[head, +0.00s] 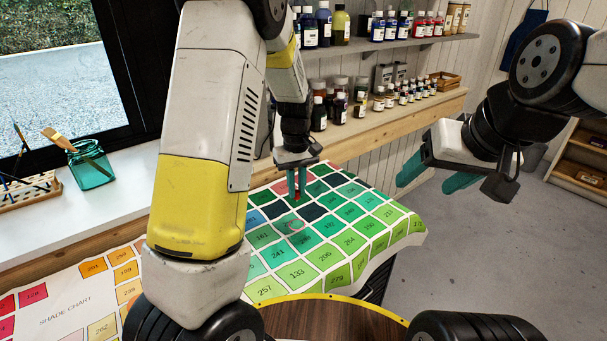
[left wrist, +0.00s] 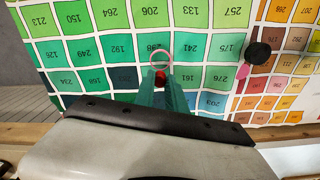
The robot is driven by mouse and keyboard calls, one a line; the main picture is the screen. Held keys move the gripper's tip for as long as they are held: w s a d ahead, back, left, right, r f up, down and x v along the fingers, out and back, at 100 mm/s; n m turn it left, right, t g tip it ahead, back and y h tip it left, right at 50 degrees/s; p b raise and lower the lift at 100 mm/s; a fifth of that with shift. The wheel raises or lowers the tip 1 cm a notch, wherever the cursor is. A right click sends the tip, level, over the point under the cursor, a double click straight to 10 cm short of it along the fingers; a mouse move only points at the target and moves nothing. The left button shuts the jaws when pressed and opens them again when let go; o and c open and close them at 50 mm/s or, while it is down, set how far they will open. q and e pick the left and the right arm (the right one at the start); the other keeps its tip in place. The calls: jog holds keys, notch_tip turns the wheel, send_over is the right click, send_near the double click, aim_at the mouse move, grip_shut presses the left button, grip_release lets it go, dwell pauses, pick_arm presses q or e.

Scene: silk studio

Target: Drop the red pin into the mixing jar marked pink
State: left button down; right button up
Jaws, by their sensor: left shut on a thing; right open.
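My left gripper (head: 297,184) has teal fingers shut on the small red pin (head: 297,196), held above the shade chart. The left wrist view shows the red pin (left wrist: 160,79) between the fingertips (left wrist: 162,92). A pink ring (left wrist: 160,51), seemingly the rim of a clear jar, lies just beyond the pin in that view. A faint pink outline (head: 296,225) shows below the pin in the head view. I cannot read any marking on it. My right gripper (head: 438,180) is open and empty, off to the right beyond the chart's edge.
The shade chart (head: 349,242) covers the table. A black round object with pink beside it (left wrist: 258,53) stands on the chart in the left wrist view. A teal jar with brushes (head: 90,165) stands on the windowsill. Bottles line the shelves (head: 385,43) behind.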

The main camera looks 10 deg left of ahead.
pick_arm(q)
notch_tip(320, 180, down, 8)
jog(key=shift+r, duration=0.2)
dwell(0.8)
jog(key=shift+f, duration=0.25)
dwell(0.9)
jog(key=c, duration=1.3)
grip_release()
jog(key=shift+r, duration=0.1)
notch_tip(320, 180, up, 7)
jog(key=shift+f, duration=0.1)
jog(key=shift+r, duration=0.4)
